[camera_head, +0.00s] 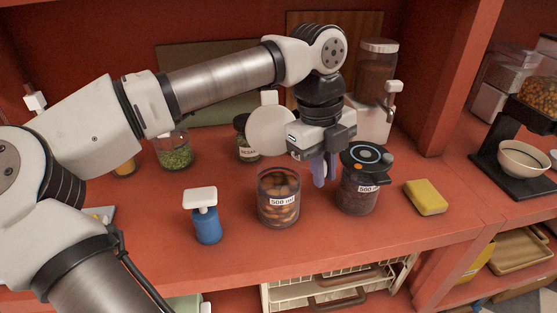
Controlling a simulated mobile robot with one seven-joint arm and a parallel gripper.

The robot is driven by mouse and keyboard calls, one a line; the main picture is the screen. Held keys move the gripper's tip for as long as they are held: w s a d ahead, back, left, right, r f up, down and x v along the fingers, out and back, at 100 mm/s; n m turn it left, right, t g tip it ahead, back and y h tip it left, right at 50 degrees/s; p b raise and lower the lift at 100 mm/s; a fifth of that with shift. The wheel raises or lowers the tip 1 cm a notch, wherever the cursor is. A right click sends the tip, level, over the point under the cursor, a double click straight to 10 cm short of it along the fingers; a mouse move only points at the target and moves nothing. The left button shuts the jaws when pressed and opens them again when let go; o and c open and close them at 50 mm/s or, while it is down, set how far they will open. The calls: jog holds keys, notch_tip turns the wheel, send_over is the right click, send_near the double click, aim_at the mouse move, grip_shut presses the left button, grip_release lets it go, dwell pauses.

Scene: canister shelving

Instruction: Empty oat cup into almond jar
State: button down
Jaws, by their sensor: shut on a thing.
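An open glass jar (279,218) labelled "500 ml", with brown almond-like contents, stands upright on the red counter. A second "500 ml" jar (358,197) with dark contents and a black top stands to its right. My gripper (325,172) points down, its purplish fingers close together between the two jars, near the right jar's top. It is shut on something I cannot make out. A pale round thing (268,132) shows left of the gripper, above and behind the almond jar; I cannot tell if it is the oat cup. No oats are visible.
A blue bottle with a white top (207,222) stands left of the almond jar. A yellow sponge (426,197) lies right. Behind are a jar of green contents (175,153), a dark-lidded jar (246,150) and a tall dispenser (376,75). The front counter strip is clear.

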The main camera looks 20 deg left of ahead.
jog(key=w+d+r+y+p, duration=0.1)
jog(key=w+d+r+p, duration=0.2)
jog(key=r, duration=0.3)
jog(key=shift+w+d+r+y+p, duration=0.2)
jog(key=shift+w+d+y+p, duration=0.15)
jog(key=shift+w+p, duration=0.3)
